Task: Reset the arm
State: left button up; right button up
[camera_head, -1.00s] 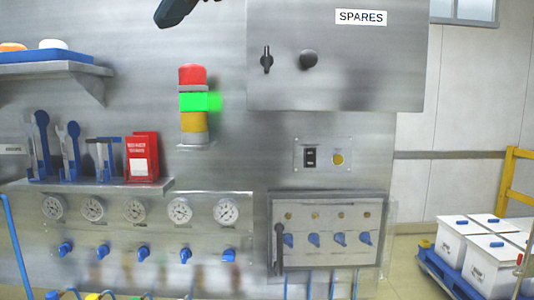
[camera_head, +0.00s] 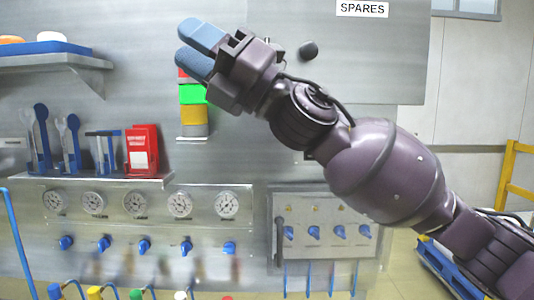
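My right arm (camera_head: 385,172) comes in from the lower right and reaches up and left across the view. My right gripper (camera_head: 187,42) is at the upper left end of it, with two blue fingertips pointing left. The fingers look close together, and I see nothing between them, but the gap is hard to judge from this angle. The gripper appears in front of the signal tower (camera_head: 194,116) and hides its red top in part. My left gripper is not in view.
A SPARES cabinet (camera_head: 390,60) is behind the arm. A tool shelf with a red box (camera_head: 142,150), gauges (camera_head: 137,203) and blue valves (camera_head: 144,246) lines the wall. A latched panel (camera_head: 322,212) is below the arm. A yellow rail (camera_head: 507,170) stands at right.

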jog(key=w+d+f+m+t+h, duration=0.4)
jog(key=w+d+f+m+t, duration=0.2)
jog(key=f+m+t, duration=0.45)
jog(key=w+d+f+m+t+h, duration=0.3)
jog(key=w+d+f+m+t, duration=0.3)
jog(key=m, duration=0.7)
jog(key=w+d+f+m+t+h, duration=0.1)
jog(key=d+f+m+h, duration=0.4)
jog(key=f, duration=0.5)
jog(key=w+d+f+m+t+h, duration=0.15)
jog(key=d+f+m+h, duration=0.35)
jog(key=f, duration=0.5)
jog(key=s+d+f+m+g+h, duration=0.1)
jog(key=s+d+f+m+h, duration=0.2)
jog(key=f, duration=0.4)
jog(key=s+d+f+m+g, duration=0.1)
jog(key=s+d+f+m, duration=0.2)
jog(key=f, duration=0.5)
jog(key=s+d+f+m+g+h, duration=0.1)
jog(key=s+d+f+m+h, duration=0.15)
jog(key=s+f, duration=0.35)
jog(key=s+d+f+m+g+h, duration=0.1)
jog(key=s+d+f+g, duration=0.1)
jog(key=s+f, duration=0.6)
jog(key=s+d+f+m+g+h, duration=0.1)
jog(key=s+d+f, duration=0.3)
jog(key=s+f, duration=0.5)
jog(key=shift+s+d+f+g, duration=0.15)
jog(key=shift+s+g, duration=0.4)
jog(key=shift+g, duration=0.35)
